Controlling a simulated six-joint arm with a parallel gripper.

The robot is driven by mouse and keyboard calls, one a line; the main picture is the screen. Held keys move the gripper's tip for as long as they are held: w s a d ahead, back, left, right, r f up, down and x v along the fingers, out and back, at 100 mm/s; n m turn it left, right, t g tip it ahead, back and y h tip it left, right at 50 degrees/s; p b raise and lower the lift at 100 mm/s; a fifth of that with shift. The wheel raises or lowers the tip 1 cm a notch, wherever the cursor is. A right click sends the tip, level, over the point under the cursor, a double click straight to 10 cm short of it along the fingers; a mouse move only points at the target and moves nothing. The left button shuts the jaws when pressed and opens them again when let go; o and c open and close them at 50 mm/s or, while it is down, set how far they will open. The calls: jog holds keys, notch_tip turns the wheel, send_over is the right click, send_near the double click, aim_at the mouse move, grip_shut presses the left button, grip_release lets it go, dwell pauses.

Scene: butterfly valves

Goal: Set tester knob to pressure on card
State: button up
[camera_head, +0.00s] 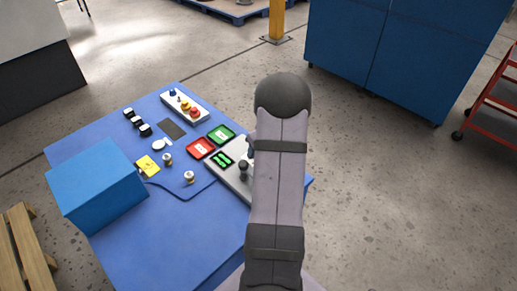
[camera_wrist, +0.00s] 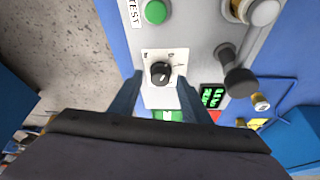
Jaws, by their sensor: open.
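A black knob (camera_wrist: 160,72) sits on a white dial plate (camera_wrist: 152,55) on the grey tester panel (camera_wrist: 195,45) in the wrist view. Its white pointer line and the plate's marks are too small to read. My gripper (camera_wrist: 160,78) is open, with one finger on each side of the knob; I cannot tell whether they touch it. In the head view my arm hides the knob and most of the gripper. The tester (camera_head: 236,178) shows there beside the arm with a lit green display (camera_head: 222,159). A yellow card (camera_head: 148,165) lies on the blue table; its writing is unreadable.
A black-ended lever (camera_wrist: 238,78) stands right of the knob, and a green button (camera_wrist: 155,12) lies beyond it. Green (camera_head: 221,134) and red (camera_head: 200,148) trays, small brass valves (camera_head: 189,177) and a blue box (camera_head: 97,185) share the table.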

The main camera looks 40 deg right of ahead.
jog(key=shift+w+f, duration=0.15)
jog(key=shift+f, duration=0.2)
jog(key=c, duration=1)
jog(key=shift+c, duration=0.2)
